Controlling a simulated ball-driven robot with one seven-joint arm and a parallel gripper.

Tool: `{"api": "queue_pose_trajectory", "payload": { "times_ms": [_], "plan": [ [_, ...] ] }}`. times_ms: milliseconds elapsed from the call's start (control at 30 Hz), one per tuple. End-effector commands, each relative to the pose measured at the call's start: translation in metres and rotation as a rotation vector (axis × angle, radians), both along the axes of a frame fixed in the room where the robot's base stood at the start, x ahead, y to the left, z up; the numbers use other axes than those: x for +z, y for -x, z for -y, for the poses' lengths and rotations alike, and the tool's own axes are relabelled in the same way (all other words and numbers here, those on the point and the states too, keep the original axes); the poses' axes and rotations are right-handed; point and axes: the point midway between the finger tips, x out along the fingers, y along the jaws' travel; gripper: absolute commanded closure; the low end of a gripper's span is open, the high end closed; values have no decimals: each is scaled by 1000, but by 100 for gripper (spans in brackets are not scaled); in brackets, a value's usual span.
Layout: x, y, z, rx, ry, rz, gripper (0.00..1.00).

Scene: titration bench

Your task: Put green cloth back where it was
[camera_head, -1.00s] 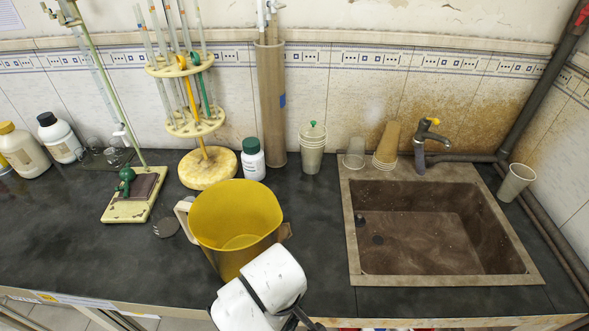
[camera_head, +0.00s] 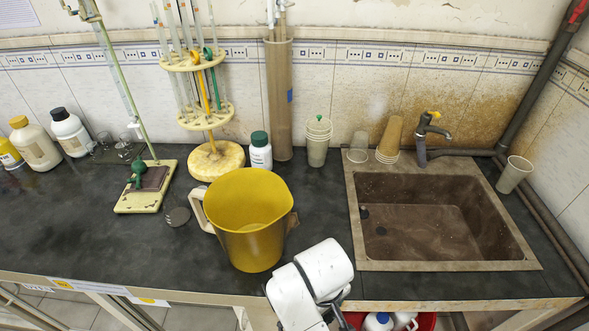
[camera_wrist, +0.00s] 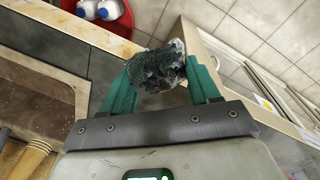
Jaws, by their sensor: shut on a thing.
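The green cloth (camera_wrist: 157,72) is a crumpled, dark grey-green bundle in the wrist view. My gripper (camera_wrist: 160,66) is shut on it, with a teal finger on either side. The bundle is off the bench, near the bench's front edge, with the floor visible beyond it. In the head view my white arm reaches down at the front edge, and neither the gripper nor the cloth can be made out.
A yellow jug (camera_head: 248,245) stands on the dark bench (camera_head: 90,240) beside my arm. The brown sink (camera_head: 440,265) is at right. A red bucket with white bottles (camera_wrist: 98,10) is below the front edge. Burette stands and bottles line the back; the bench's front left is clear.

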Motion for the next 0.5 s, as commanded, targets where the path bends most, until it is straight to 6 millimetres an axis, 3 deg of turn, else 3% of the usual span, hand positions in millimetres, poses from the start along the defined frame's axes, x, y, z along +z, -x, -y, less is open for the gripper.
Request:
{"api": "queue_pose_trajectory", "payload": {
  "times_ms": [300, 500],
  "plan": [
    [-24, -6, 84, -374, 3, -1, 76],
    [-36, -2, 125, -559, 7, -2, 76]
  ]
}}
